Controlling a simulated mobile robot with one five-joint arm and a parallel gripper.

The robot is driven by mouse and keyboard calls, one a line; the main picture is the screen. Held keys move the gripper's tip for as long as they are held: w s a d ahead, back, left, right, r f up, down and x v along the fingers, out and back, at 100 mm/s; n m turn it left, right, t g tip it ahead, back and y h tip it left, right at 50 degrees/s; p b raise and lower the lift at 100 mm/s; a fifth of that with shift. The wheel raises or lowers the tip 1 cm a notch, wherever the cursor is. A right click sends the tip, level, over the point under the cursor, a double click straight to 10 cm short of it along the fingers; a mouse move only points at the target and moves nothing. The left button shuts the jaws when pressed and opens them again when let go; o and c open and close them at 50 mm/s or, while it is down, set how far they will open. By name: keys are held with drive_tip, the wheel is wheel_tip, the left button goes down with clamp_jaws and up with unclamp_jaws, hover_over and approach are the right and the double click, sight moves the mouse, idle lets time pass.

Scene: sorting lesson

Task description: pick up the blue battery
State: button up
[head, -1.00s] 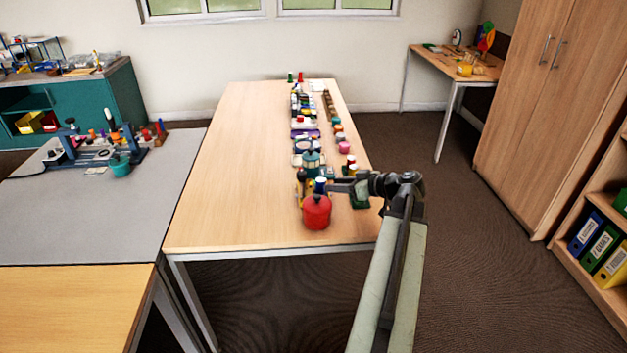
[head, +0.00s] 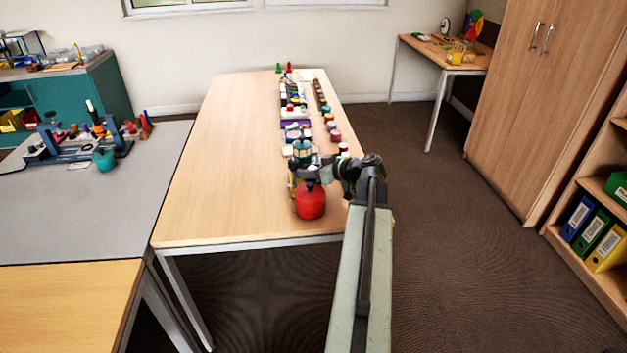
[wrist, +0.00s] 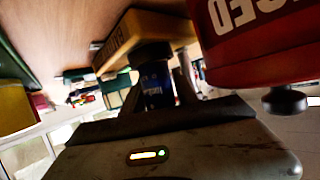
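A dark blue cylinder with a black end, likely the blue battery (wrist: 156,84), stands close in front of my gripper in the wrist view. It is beside a large red container with white lettering (wrist: 262,35), which also shows in the head view (head: 310,202) at the near end of the table. My gripper (head: 314,174) is just above and behind the red container in the head view, at the near end of the row of objects. The battery is not clearly visible in the head view.
A teal lantern-like object (head: 302,152) stands just behind my gripper. A yellow block (wrist: 130,38) is close to the blue cylinder. The row of small objects runs back along the wooden table (head: 225,160), whose left half is clear. A grey table (head: 110,215) adjoins it.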

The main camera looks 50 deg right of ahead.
clamp_jaws()
drive_tip(key=shift+r+p, duration=0.25)
drive_tip(key=shift+p, duration=0.05)
drive_tip(key=shift+r+p, duration=0.9)
drive_tip(key=shift+p, duration=0.05)
drive_tip(key=s+d, duration=0.1)
drive_tip(key=s, duration=0.4)
drive_tip(key=s+d, duration=0.1)
drive_tip(key=s, duration=0.5)
drive_tip(key=s+d, duration=0.1)
drive_tip(key=s, duration=0.5)
drive_tip(key=shift+s+d+f+b, duration=0.1)
drive_tip(key=shift+d+f+b, duration=0.05)
drive_tip(key=shift+f+b, duration=0.25)
drive_tip(key=shift+s, duration=0.3)
